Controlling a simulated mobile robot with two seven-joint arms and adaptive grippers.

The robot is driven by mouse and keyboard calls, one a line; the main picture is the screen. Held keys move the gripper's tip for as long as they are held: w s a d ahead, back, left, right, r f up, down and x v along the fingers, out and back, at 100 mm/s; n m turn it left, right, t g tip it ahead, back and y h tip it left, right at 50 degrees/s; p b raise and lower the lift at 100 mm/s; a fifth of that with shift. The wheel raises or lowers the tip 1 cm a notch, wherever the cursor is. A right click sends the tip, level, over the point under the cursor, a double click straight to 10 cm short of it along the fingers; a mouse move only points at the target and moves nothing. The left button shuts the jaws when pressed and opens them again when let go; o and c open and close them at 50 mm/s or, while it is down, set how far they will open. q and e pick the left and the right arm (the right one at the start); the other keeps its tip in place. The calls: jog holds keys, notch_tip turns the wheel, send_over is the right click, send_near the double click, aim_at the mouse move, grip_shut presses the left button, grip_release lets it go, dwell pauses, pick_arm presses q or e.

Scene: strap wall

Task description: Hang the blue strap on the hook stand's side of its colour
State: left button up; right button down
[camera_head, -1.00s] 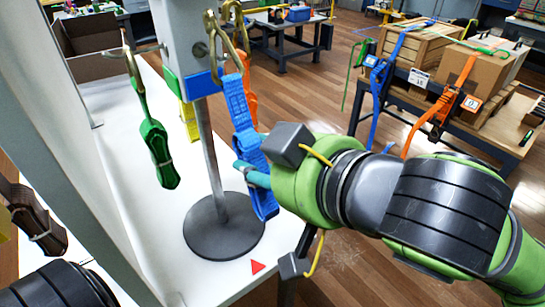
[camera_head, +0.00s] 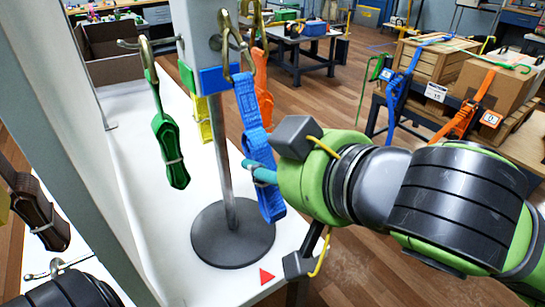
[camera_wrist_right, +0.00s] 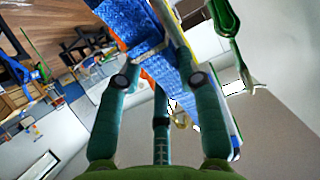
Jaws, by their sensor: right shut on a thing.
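The blue strap (camera_head: 254,125) hangs down in front of the hook stand (camera_head: 228,165), its metal hook up beside the blue-marked side (camera_head: 219,79). I cannot tell whether that hook rests on the stand's own hook. My right gripper (camera_head: 262,172) is shut on the lower bundled part of the strap. In the right wrist view the strap (camera_wrist_right: 140,32) runs up between the gripper's two fingers. The green strap (camera_head: 169,145) hangs at the stand's left, a yellow strap (camera_head: 203,118) behind, and an orange strap (camera_head: 262,85) at the right. My left gripper is out of view.
The stand's round base (camera_head: 232,238) is on a white table (camera_head: 160,245), with a red triangle (camera_head: 266,276) near its front edge. A brown strap (camera_head: 40,215) hangs at far left. A bench with boxes (camera_head: 490,85) stands at the back right.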

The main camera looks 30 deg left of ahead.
dwell(0.3)
jog(key=c, duration=0.8)
grip_release()
jog(key=shift+o, duration=0.2)
